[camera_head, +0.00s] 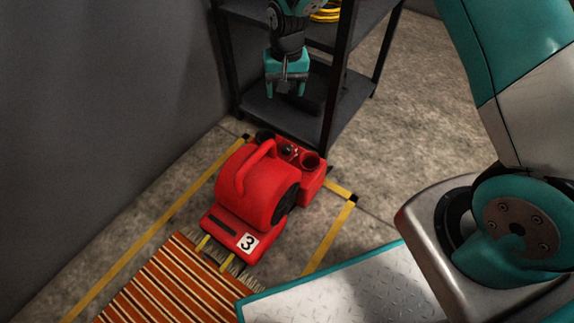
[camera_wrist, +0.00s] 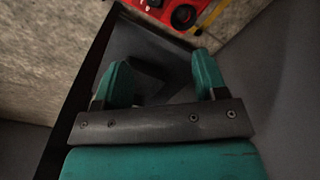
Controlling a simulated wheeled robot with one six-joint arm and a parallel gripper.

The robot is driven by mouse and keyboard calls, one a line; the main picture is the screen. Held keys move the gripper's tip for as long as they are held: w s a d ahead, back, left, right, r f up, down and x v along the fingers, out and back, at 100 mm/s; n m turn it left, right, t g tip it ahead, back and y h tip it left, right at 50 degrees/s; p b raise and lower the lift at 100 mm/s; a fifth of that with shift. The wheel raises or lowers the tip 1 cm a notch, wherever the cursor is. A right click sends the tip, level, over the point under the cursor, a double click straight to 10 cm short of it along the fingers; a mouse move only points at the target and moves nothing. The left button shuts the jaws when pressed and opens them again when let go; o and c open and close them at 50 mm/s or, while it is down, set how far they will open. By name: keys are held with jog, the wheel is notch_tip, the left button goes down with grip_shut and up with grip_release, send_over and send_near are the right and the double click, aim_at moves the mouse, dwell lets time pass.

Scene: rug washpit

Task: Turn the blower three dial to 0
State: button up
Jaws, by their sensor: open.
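The red blower (camera_head: 252,190) marked 3 sits on the floor inside yellow tape in the head view. Its control panel with a small dark dial (camera_head: 287,150) is at its far end, close to the shelf. The dial's setting is too small to read. My gripper (camera_head: 288,92) is open and empty, pointing down, above and beyond the blower's panel in front of the dark shelf. In the wrist view, my gripper (camera_wrist: 163,75) has its two teal fingers apart, with nothing between them. Part of the red blower (camera_wrist: 160,10) shows at the top edge there.
A dark shelf (camera_head: 345,70) stands behind the blower, with a yellow coil (camera_head: 325,14) on it. A grey wall (camera_head: 90,110) is on the left. An orange striped rug (camera_head: 170,290) lies in front of the blower. Bare floor (camera_head: 410,120) is free on the right.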

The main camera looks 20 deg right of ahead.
jog(key=m+b, duration=0.1)
jog(key=b, duration=0.2)
send_near(287, 147)
notch_tip(287, 147, down, 10)
jog(key=b, duration=0.8)
jog(key=shift+a+r+b, duration=0.1)
jog(key=shift+a+b, duration=0.05)
jog(key=shift+b, duration=0.2)
jog(key=c, duration=0.9)
